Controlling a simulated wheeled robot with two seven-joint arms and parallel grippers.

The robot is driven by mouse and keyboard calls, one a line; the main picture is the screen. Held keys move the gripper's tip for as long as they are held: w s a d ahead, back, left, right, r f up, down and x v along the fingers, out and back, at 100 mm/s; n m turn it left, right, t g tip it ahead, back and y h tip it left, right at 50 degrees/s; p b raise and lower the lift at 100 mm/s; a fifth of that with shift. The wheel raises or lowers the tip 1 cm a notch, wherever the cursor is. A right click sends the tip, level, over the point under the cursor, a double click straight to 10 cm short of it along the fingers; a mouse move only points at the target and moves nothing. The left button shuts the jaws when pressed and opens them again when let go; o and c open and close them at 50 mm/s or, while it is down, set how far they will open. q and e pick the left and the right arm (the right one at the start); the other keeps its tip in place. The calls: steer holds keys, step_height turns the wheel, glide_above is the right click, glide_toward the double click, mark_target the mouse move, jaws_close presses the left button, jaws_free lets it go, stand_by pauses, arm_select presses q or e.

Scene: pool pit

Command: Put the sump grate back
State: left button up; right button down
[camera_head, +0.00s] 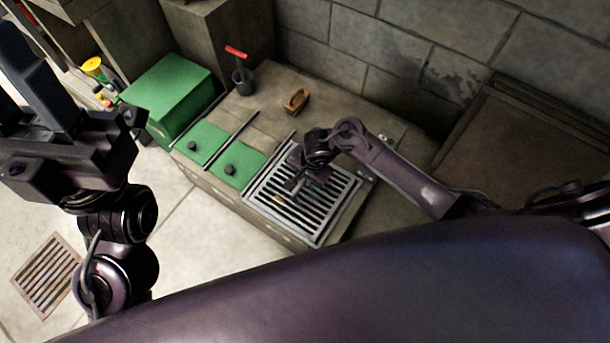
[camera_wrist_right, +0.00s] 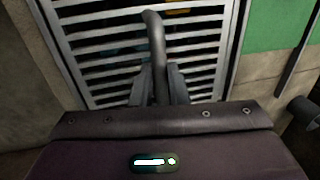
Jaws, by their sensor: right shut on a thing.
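The sump grate (camera_head: 335,222) is a pale metal grille with dark slots, at the right part of the stone bench beside green panels. It fills much of the right wrist view (camera_wrist_right: 95,70). My right gripper (camera_head: 300,182) is over the grate, shut on its dark curved handle (camera_wrist_right: 154,45), which stands between the fingers. I cannot tell whether the grate lies flush or is a little raised. Something yellow and bluish shows through its slots. My left gripper (camera_head: 28,75) is up at the left, away from the bench; its jaw gap is unclear.
Green panels with black knobs (camera_head: 229,170) adjoin the grate. A brush (camera_head: 296,101) and a dark cup (camera_head: 242,82) with a red-handled tool stand behind. A green box (camera_head: 168,92) is at the left. A brown floor grating (camera_head: 46,276) lies lower left. A block wall closes the back.

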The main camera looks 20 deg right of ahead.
stand_by(0.6)
steer(key=c, duration=1.4)
jaws_free()
steer(key=shift+o, duration=0.3)
steer(key=shift+f, duration=0.1)
